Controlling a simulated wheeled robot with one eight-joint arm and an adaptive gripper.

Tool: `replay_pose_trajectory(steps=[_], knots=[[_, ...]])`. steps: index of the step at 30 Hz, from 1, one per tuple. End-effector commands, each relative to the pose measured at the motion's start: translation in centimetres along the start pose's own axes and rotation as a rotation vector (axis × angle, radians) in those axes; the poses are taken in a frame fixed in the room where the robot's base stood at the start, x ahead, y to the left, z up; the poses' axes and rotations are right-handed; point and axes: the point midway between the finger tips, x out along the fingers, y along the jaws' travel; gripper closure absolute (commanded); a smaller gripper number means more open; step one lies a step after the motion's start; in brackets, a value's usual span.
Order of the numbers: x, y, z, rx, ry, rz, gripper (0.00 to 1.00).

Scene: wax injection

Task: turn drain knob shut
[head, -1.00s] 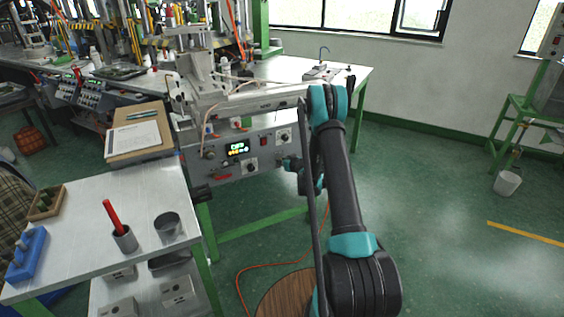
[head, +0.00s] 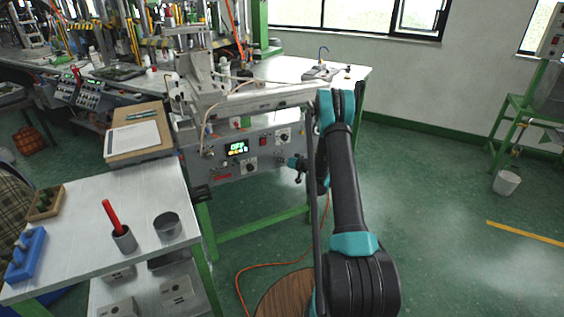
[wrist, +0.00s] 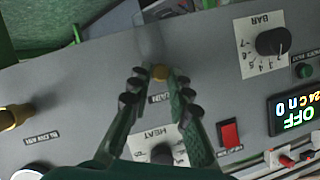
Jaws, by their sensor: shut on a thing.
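The drain knob is a small brass knob (wrist: 160,73) on the grey control panel (wrist: 70,75), just above its DRAIN label (wrist: 161,97). In the wrist view my gripper (wrist: 159,76) has one finger on each side of the knob and is shut on it. The fingertips partly cover the knob, and I cannot read its turn angle. In the head view my gripper (head: 292,164) is at the right end of the panel front (head: 220,172), and the knob is hidden there.
Near the knob are a HEAT dial (wrist: 162,153), a red switch (wrist: 229,134), a BAR dial (wrist: 273,42) and a lit display (wrist: 294,111) reading OFF. Another brass fitting (wrist: 10,118) is at the left. A side table (head: 90,215) holds cups; open floor lies right.

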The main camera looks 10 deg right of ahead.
Motion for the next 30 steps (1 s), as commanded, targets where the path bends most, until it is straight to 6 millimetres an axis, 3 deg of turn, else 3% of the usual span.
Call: replay_pose_trajectory(steps=[30], knots=[[0.2, 1.0, 0.52, 0.852, -0.001, -0.353, 1.0]])
